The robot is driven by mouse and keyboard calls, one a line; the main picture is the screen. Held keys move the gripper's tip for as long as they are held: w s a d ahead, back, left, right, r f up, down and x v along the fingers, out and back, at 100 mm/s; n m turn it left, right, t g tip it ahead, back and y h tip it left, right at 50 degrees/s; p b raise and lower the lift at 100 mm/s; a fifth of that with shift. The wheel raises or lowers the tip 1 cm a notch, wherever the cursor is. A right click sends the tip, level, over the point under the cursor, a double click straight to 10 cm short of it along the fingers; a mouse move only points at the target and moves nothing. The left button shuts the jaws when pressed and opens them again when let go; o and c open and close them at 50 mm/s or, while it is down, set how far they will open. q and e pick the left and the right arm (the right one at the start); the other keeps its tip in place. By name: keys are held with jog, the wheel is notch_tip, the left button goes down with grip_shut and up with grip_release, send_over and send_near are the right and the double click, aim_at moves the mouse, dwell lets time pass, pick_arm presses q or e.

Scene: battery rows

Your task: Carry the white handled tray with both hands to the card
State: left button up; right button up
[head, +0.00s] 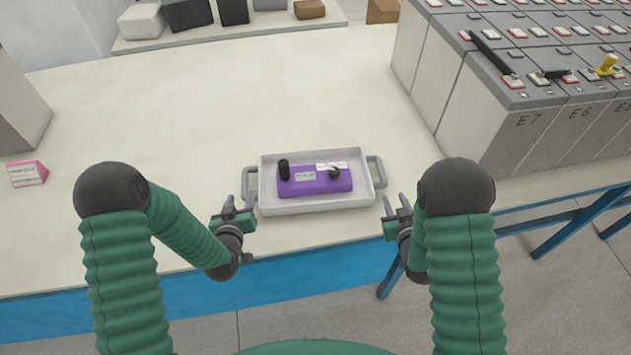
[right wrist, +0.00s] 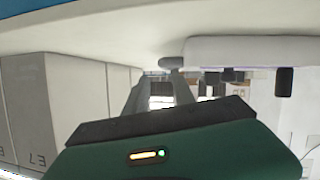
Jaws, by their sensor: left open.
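The white handled tray (head: 315,207) rests on the table near its front edge, with a grey handle on each side. A purple box (head: 318,183) with black knobs sits in it. A pink and white card (head: 26,173) stands at the far left of the table. My left gripper (head: 236,204) is open, just in front of the left handle (head: 250,186); I cannot tell whether they touch. My right gripper (head: 397,205) is open and empty, in front of and right of the right handle (head: 379,171). In the right wrist view the tray (right wrist: 240,51) shows upside down, beyond the parted fingers.
The table (head: 200,110) is clear between tray and card. A row of grey battery blocks (head: 480,105) stands at the right. A shelf (head: 225,33) with several boxes is at the back. A beige block (head: 15,110) stands at the left edge, behind the card.

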aim_at(386, 184)
pick_arm(q)
jog(key=x, duration=1.1)
jog(key=shift+s+a, duration=0.1)
jog(key=shift+a, duration=0.25)
pick_arm(e)
jog(key=x, duration=1)
jog(key=shift+w+a+f, duration=0.15)
jog(key=shift+w+a, duration=0.2)
jog(key=shift+a, duration=0.1)
pick_arm(q)
jog(key=shift+w+d+f, duration=0.1)
jog(key=shift+w+d, duration=0.15)
jog(key=shift+w, duration=0.05)
pick_arm(e)
jog(key=shift+w+d+f, duration=0.15)
jog(key=shift+w+d, duration=0.1)
jog(key=shift+w, duration=0.05)
pick_arm(q)
jog(key=shift+a, duration=0.2)
jog(key=c, duration=0.6)
pick_arm(e)
jog(key=shift+a, duration=0.2)
jog(key=c, duration=0.6)
pick_arm(q)
grip_shut()
pick_arm(e)
grip_shut()
